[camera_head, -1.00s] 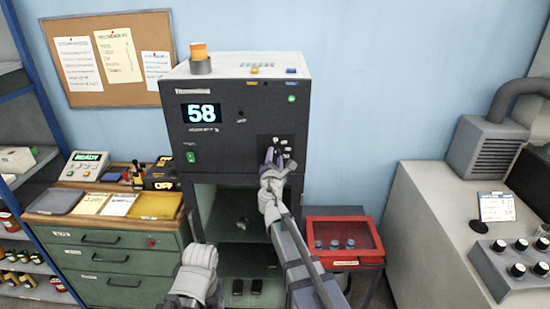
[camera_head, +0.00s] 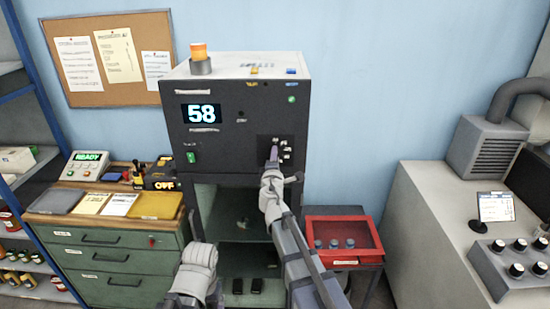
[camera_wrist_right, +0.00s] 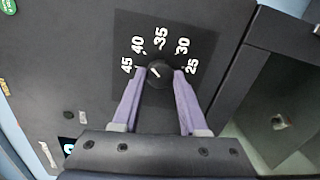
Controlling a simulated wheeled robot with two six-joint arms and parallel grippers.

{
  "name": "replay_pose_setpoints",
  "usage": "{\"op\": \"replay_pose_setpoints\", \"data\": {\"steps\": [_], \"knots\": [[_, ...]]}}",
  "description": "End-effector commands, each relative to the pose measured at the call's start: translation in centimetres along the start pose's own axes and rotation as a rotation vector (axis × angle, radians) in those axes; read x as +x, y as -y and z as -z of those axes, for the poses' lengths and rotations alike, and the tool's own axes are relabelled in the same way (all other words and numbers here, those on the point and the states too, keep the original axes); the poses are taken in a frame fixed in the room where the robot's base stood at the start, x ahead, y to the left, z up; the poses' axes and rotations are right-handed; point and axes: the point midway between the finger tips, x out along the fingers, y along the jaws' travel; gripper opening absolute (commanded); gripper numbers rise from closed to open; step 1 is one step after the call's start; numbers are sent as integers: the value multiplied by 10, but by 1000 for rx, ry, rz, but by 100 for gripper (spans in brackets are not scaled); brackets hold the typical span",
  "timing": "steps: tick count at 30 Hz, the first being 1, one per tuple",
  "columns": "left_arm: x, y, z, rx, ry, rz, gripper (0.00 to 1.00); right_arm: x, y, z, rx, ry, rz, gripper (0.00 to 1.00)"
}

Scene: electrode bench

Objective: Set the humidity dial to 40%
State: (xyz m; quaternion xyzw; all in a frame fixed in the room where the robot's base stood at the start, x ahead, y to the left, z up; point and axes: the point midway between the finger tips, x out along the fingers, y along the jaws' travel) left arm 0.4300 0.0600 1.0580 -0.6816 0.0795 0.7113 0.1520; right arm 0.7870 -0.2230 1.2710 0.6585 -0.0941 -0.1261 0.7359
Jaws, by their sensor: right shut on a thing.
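The black dial (camera_wrist_right: 160,73) is on a dark panel, marked 45, 40, 35, 30 and 25 around it in the right wrist view. In the head view the right gripper (camera_head: 273,153) covers much of the dial panel (camera_head: 286,147) on the cabinet front. A left arm part shows at the bottom, but its fingers do not.
The dark cabinet (camera_head: 230,118) shows 58 on its display (camera_head: 201,113). Its lower compartment (camera_head: 232,208) is open. A red-lidded case (camera_head: 343,240) stands to its right, and a green drawer unit (camera_head: 112,262) to its left.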

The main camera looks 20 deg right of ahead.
Motion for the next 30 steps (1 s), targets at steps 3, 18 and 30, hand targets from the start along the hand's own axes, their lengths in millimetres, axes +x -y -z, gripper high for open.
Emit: {"op": "replay_pose_setpoints", "data": {"steps": [3, 18, 30], "knots": [[0, 0, 0, 0, 0, 0, 85, -1, 0, 0, 21, 0, 1, 0], [0, 0, 0, 0, 0, 0, 85, -1, 1, 0, 28, 0, 2, 48], [0, 0, 0, 0, 0, 0, 85, 0, 0, 0, 27, -1, 1, 73]]}}
